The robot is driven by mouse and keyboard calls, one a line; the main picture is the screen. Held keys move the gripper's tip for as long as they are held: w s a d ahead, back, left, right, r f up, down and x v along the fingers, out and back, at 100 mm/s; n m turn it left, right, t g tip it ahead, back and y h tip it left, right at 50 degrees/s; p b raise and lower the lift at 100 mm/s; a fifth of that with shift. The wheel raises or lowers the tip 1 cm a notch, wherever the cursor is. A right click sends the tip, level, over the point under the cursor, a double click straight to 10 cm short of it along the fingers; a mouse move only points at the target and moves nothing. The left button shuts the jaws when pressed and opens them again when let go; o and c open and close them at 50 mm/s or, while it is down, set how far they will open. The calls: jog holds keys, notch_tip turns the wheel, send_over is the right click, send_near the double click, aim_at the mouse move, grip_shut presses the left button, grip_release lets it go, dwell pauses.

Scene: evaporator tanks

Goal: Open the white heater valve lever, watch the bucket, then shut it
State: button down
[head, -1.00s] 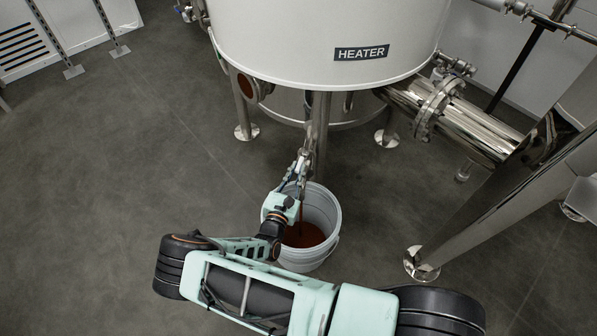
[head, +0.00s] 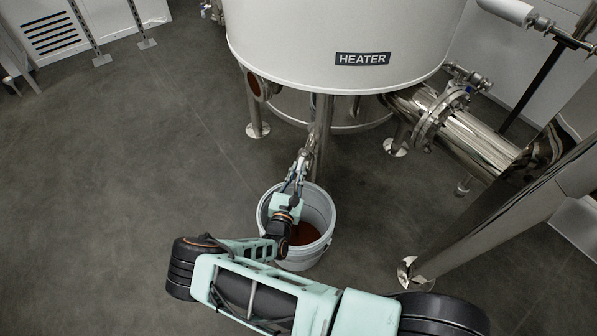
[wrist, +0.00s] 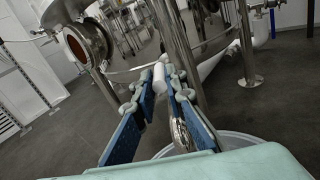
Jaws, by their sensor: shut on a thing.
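The white tank labelled HEATER (head: 350,30) stands at the top of the head view. The white bucket (head: 300,264) is on the floor below it, with red-brown liquid (head: 306,234) inside. My gripper (head: 300,170) reaches over the bucket to the valve under the tank. In the wrist view, its blue-padded fingers (wrist: 165,88) are on either side of the white valve lever (wrist: 160,76), shut on it. The bucket's rim also shows in the wrist view (wrist: 240,137). My wrist hides part of the bucket, and I cannot tell whether liquid is flowing.
A steel tank leg (head: 321,135) stands close behind my gripper. A flanged steel pipe (head: 465,135) and a thick slanted steel leg (head: 495,220) are on the right. The grey floor (head: 120,170) on the left is clear.

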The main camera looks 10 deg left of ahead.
jog(key=shift+d, duration=0.2)
dwell(0.3)
jog(key=c, duration=2)
grip_release()
jog(key=shift+a, duration=0.1)
jog(key=shift+o, duration=0.2)
jog(key=s+a, duration=0.1)
jog(key=s, duration=1.1)
jog(key=shift+a, duration=0.3)
